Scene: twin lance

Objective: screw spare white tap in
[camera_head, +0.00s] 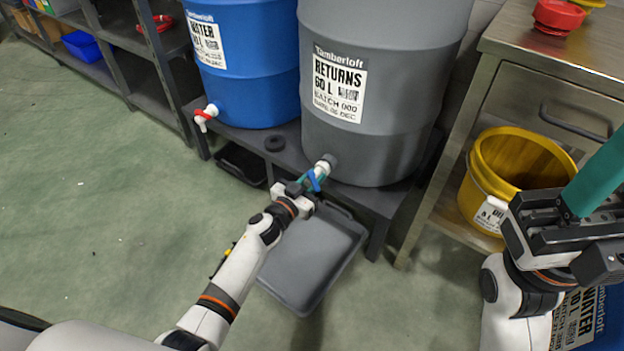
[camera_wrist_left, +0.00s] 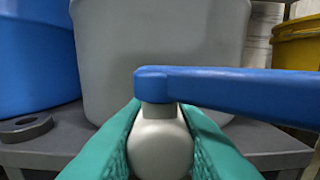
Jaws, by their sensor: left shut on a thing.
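A white tap with a blue lever (camera_head: 314,181) is at the low front of the grey RETURNS drum (camera_head: 385,125). Its white end meets the drum's outlet; I cannot tell how deep it sits. My left gripper (camera_head: 304,184) is shut on the tap's body. In the left wrist view the green fingers clasp the white tap (camera_wrist_left: 160,150) from both sides, and its blue lever (camera_wrist_left: 235,90) points right. The grey drum (camera_wrist_left: 160,50) fills the background. My right gripper (camera_head: 590,190) is at the right edge, partly cut off; its fingertips' gap is hidden.
A blue WATER drum (camera_head: 247,85) with a red-handled white tap (camera_head: 205,117) stands left on the dark bench. A dark ring (camera_head: 275,143) lies between the drums. A grey tray (camera_head: 312,262) is below my left gripper. A yellow bucket (camera_head: 480,205) sits on the steel cabinet's shelf.

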